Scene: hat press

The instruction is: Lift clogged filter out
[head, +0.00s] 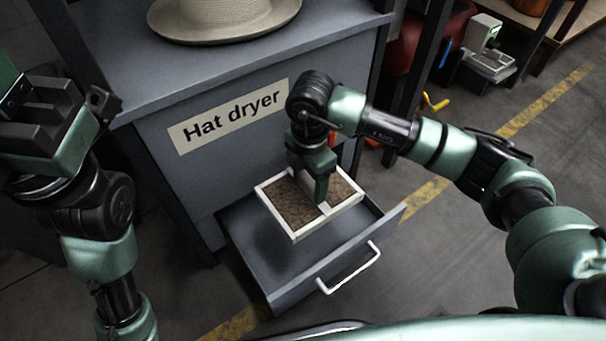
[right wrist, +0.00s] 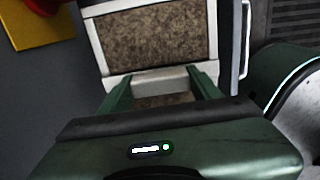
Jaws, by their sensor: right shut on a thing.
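The clogged filter (head: 285,206) is a white-framed rectangle with brown, dirty-looking mesh and a white bar across it. My right gripper (head: 322,196) is shut on that white bar from above. The filter appears raised over the open grey drawer (head: 262,262), with a dark area below it. In the right wrist view the brown mesh (right wrist: 155,40) lies beyond the fingers, and the white bar sits between the green fingertips (right wrist: 162,80). My left gripper (head: 52,115) is at the left, away from the drawer; its finger opening is unclear.
The drawer belongs to the grey cabinet labelled "Hat dryer" (head: 235,115) and has a white handle (head: 350,270). A light hat (head: 222,15) rests on the cabinet top. Stacked items (head: 490,62) stand at the back right. Floor right of the drawer is clear.

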